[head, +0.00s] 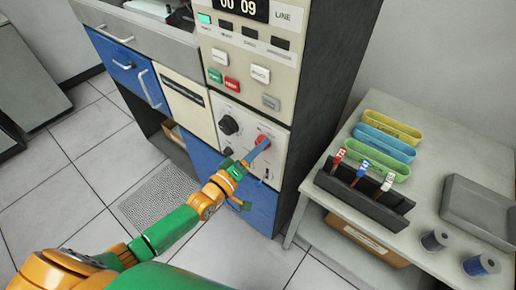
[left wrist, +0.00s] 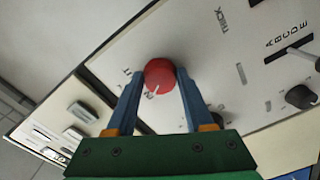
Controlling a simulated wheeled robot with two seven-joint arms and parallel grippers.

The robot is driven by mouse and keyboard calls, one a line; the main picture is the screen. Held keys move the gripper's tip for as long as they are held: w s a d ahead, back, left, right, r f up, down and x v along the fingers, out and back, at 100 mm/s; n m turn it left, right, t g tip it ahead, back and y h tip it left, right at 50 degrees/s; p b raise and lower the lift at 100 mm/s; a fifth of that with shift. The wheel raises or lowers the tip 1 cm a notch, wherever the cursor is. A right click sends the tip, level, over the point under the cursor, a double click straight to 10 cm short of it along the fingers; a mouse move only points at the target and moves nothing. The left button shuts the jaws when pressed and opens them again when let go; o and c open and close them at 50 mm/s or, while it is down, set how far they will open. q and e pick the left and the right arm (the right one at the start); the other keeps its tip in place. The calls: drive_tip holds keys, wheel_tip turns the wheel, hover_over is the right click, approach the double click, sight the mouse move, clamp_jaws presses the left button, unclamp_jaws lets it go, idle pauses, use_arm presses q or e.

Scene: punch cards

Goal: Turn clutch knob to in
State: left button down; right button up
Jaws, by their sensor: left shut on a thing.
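The clutch knob is red and round. It sits on the cream control panel of the machine in the head view (head: 263,139) and between my fingers in the left wrist view (left wrist: 159,73). A pale pointer line on the knob runs toward the bottom of the left wrist picture. Small lettering beside the knob is partly hidden and hard to read. My left gripper (head: 260,145) has its blue fingers shut on the knob's two sides, also seen in the left wrist view (left wrist: 160,82). My right gripper is not in view.
A black dial (head: 228,124) sits left of the red knob, and green, red and white buttons (head: 231,83) are above. A grey table (head: 440,215) at right holds blue, yellow and green trays, a dark rack (head: 365,190) and spools. Tiled floor lies open at left.

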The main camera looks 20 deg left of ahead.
use_arm(q)
drive_tip(key=shift+c, duration=1.4)
unclamp_jaws()
drive_tip(key=v, duration=0.7)
